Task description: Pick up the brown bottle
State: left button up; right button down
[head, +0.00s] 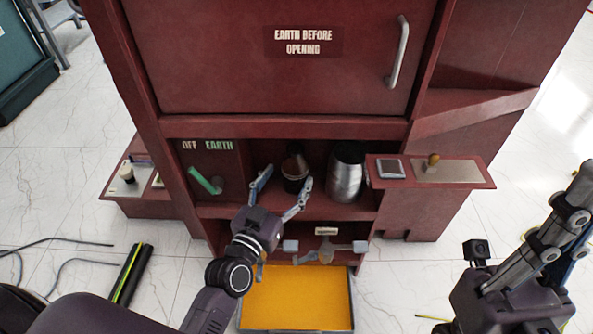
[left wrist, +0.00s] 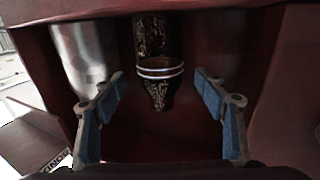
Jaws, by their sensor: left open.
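The brown bottle (head: 294,173) stands in the open shelf of the red cabinet, dark with a banded, patterned surface. In the left wrist view the bottle (left wrist: 157,62) shows between and beyond the two fingers, its far end cut off by the picture edge. My left gripper (head: 287,179) is open, its blue-padded fingers reaching into the shelf on either side of the bottle. Neither finger visibly touches it in the wrist view. My right gripper (head: 550,245) is at the lower right, far from the bottle; its opening is unclear.
A silver canister (head: 346,172) stands right of the bottle. A green handle (head: 205,181) is on the left panel. Lower shelf items (head: 325,250) and a yellow tray (head: 297,300) lie below. A side ledge (head: 455,173) juts out right.

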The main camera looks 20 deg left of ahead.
aim_at(290, 171)
pick_arm(q)
jog(key=w, duration=0.1)
jog(key=w+b, duration=0.1)
jog(key=w, duration=0.3)
jog(key=shift+w+d+r+b, duration=0.1)
jog(key=shift+d+r+b, duration=0.1)
jog(key=shift+d+b, duration=0.15)
jog(key=c, duration=1.2)
jog(key=shift+a, duration=0.1)
jog(key=shift+c, duration=1)
jog(key=shift+r, duration=0.2)
